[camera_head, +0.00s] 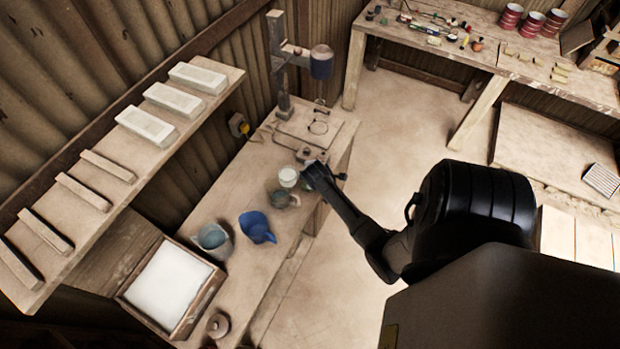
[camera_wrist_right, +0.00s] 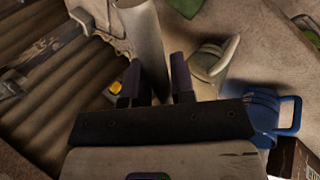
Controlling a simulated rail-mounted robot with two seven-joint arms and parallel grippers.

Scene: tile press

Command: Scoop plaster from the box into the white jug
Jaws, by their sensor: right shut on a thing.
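A wooden box (camera_head: 208,297) full of white plaster (camera_head: 167,286) stands at the near left end of the bench. A small white vessel (camera_head: 288,175), which looks like the white jug, is farther along the bench, beside my right gripper (camera_head: 312,170). In the right wrist view a pale cylindrical body (camera_wrist_right: 143,38) stands between the fingers of my right gripper (camera_wrist_right: 156,78), which is shut on it. It seems to be the same vessel. Its base is hidden. I cannot make out a scoop. My left gripper is not in view.
A press (camera_head: 283,75) stands beyond. A shelf (camera_head: 110,217) with tiles and bars overhangs the left. A lidded pot (camera_head: 217,325) is near the box.

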